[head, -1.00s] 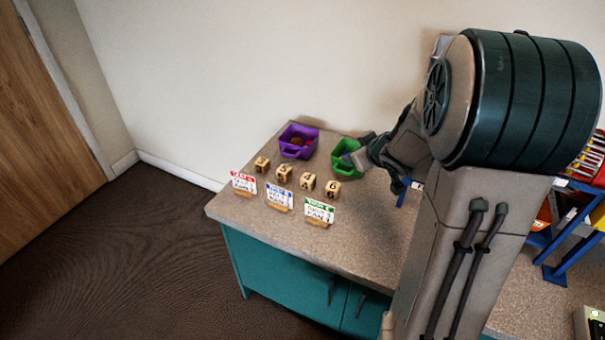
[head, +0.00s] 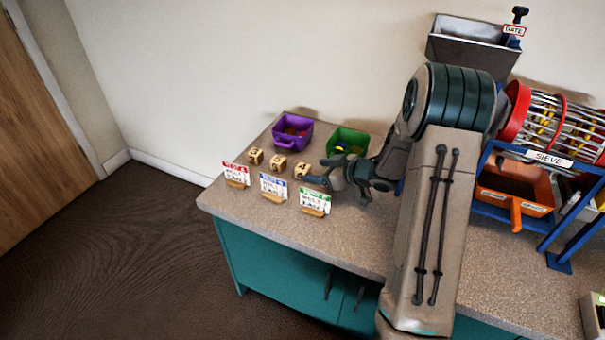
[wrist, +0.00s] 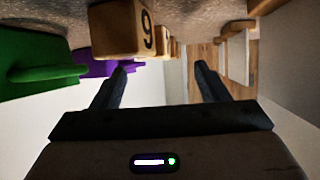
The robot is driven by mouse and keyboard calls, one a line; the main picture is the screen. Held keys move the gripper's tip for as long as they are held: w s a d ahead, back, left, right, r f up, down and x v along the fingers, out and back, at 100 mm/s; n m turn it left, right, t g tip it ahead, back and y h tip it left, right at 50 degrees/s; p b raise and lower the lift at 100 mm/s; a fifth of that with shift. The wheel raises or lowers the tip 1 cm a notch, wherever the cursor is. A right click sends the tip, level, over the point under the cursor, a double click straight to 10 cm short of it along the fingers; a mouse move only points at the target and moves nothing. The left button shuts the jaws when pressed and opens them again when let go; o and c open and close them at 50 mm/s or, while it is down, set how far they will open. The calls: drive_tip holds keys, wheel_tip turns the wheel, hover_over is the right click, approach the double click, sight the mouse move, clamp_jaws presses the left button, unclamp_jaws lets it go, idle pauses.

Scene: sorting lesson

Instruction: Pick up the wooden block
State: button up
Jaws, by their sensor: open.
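Small wooden blocks with dark numerals stand in a row on the counter in the head view; the left one (head: 255,156), a second (head: 278,162) and a third (head: 301,170) show. The fourth, at the row's right end, is hidden by my gripper (head: 318,172). In the wrist view, which is upside down, a near wooden block (wrist: 118,32) with a numeral like 9 or 6 is large at the top, with others behind it. My gripper (wrist: 160,69) is open, with nothing between its fingers. The near block is apart from the fingertips, offset toward the left finger.
A purple bin (head: 302,121) and a green bin (head: 330,136) stand behind the blocks. Red (head: 236,174), blue (head: 273,187) and green (head: 314,201) sign cards stand in front. A sieve drum (head: 545,112) and orange tray (head: 490,191) are at right.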

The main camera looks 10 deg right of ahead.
sight(305, 168)
drive_tip(key=x, duration=0.5)
drive_tip(key=shift+w+f+b, duration=0.1)
drive_tip(key=shift+w+b, duration=0.25)
drive_tip(key=shift+w, duration=0.15)
drive_tip(key=c, duration=1.2)
